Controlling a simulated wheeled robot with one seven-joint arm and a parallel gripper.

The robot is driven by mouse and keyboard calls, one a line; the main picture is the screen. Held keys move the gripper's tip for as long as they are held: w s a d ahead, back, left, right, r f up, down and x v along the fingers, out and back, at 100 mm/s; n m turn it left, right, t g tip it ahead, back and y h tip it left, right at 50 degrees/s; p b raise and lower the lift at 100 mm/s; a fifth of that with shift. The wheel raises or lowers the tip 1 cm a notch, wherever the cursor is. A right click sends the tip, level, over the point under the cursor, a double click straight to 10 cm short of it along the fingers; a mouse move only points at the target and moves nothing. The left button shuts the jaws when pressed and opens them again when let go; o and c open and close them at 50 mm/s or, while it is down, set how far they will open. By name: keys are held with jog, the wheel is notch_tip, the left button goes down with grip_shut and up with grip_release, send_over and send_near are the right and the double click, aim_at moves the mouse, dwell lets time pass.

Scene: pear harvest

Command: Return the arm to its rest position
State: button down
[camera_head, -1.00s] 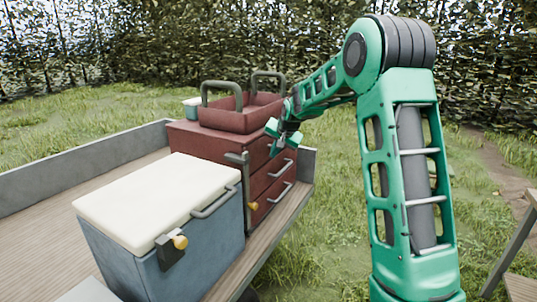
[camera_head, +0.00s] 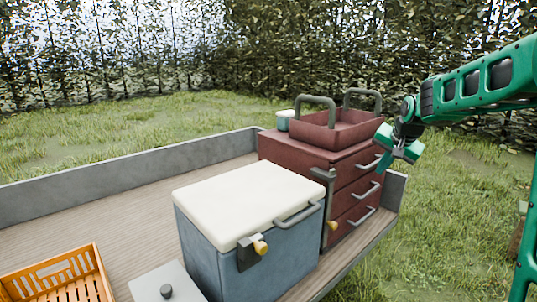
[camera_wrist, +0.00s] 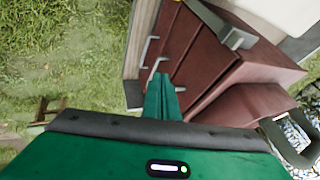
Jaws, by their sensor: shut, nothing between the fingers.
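My green arm (camera_head: 485,80) reaches in from the right edge in the head view. My gripper (camera_head: 399,150) is at its left end, in front of the right side of the red drawer cabinet (camera_head: 298,153). In the wrist view my gripper (camera_wrist: 163,98) shows its fingers together with nothing between them. The cabinet's drawer fronts and handles (camera_wrist: 150,50) lie beyond the fingers there. The gripper appears apart from the cabinet, though the exact gap cannot be told.
A red tray with grey handles (camera_head: 340,138) and a small teal container (camera_head: 284,120) stand on the cabinet.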

jog(key=s+f+n+g, duration=0.1)
jog(key=s+f+g, duration=0.2)
jog(key=s, duration=1.9)
jog(key=s+a+f+n+g, duration=0.1)
jog(key=s+f+g, duration=0.2)
jog(key=s, duration=2)
notch_tip(320, 180, down, 3)
jog(key=shift+s+f+n+g+y, duration=0.2)
jog(key=shift+s+n+g+y, duration=0.1)
jog(key=shift+y, duration=0.1)
jog(key=shift+w+f, duration=0.25)
jog(key=shift+w, duration=0.4)
